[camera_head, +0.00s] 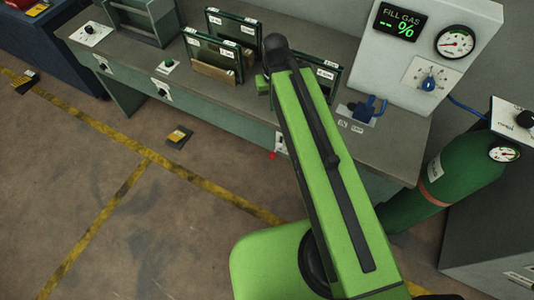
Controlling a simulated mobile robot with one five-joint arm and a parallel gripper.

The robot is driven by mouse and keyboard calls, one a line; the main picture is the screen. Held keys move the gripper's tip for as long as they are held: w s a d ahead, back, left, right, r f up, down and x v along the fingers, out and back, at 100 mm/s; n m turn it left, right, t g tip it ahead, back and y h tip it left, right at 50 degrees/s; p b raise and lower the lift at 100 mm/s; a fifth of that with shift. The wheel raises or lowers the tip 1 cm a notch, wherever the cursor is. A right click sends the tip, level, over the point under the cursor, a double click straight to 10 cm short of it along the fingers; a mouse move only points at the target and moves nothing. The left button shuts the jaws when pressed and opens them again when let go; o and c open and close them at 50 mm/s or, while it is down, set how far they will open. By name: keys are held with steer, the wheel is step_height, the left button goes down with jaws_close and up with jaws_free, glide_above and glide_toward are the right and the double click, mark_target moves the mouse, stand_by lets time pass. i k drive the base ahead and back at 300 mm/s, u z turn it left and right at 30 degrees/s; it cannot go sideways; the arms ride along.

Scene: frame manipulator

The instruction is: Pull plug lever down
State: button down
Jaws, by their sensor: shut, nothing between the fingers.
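A blue lever-like fitting (372,106) stands on a small plate on the bench top, right of my arm. It may be the plug lever, but I cannot tell for sure, nor whether it is up or down. My green arm rises across the middle of the view, with its dark joint above the bench. My gripper's fingers are not visible; the arm may hide them. A small green block shows at the arm's left side, and I cannot tell what it is.
The grey bench (400,140) carries framed panels (213,55) left of my arm. A fill gas cabinet (470,20) with a gauge and blue knob (429,83) stands at right. A green gas cylinder (440,180) stands below it. The floor at left is mostly clear.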

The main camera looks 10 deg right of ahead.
mark_target(272, 155)
steer(key=u, duration=0.4)
steer(key=k, duration=1.55)
steer(key=u, duration=0.75)
steer(key=i, duration=1)
